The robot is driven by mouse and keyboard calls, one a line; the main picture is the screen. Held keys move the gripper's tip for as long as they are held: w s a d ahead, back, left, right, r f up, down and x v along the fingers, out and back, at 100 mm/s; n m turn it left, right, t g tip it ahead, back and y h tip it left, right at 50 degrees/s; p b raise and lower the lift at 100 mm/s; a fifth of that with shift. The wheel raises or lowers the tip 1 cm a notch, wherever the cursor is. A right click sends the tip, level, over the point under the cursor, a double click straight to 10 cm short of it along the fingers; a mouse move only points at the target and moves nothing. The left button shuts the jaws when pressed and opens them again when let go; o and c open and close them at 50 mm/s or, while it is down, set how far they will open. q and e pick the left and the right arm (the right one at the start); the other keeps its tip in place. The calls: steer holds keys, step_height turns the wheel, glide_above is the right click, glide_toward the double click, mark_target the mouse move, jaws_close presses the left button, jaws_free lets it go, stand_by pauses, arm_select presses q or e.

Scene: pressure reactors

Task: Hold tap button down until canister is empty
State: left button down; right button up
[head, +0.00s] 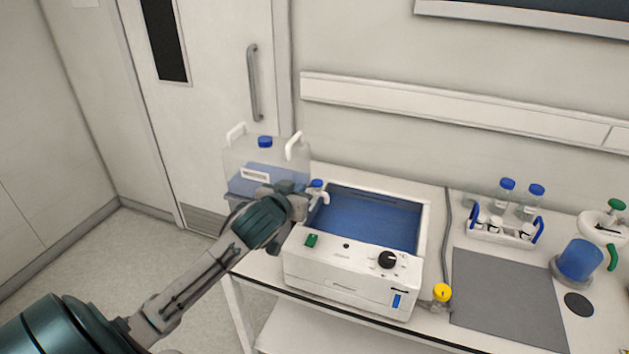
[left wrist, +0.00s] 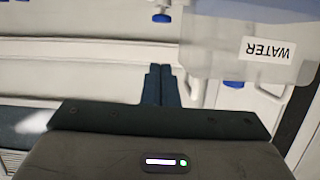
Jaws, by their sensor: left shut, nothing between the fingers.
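The translucent canister (head: 235,160) stands at the left end of the bench, with a blue cap, white handles and blue liquid in its lower part. In the left wrist view it appears upside down with a "WATER" label (left wrist: 268,50). Its tap has a blue button (head: 317,183) and a white spout over the edge of the bath; the button also shows at the top of the left wrist view (left wrist: 161,18). My left gripper (head: 304,192) is shut and empty beside the tap. The wrist view shows a gap between fingertips and button. My right gripper is out of view.
A white water bath (head: 350,277) with a blue basin, green switch and black knob stands right of the canister. Further right are a grey mat (head: 505,300), a bottle rack (head: 500,237) and a blue container (head: 578,260).

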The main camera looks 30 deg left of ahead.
mark_target(313, 181)
arm_select(q)
steer(key=shift+w+a+r, duration=0.15)
steer(key=shift+w+r, duration=0.1)
steer(key=shift+r, duration=0.2)
steer(key=shift+w+a+r, duration=0.1)
steer(key=shift+w+r, duration=0.15)
steer(key=shift+r, duration=0.2)
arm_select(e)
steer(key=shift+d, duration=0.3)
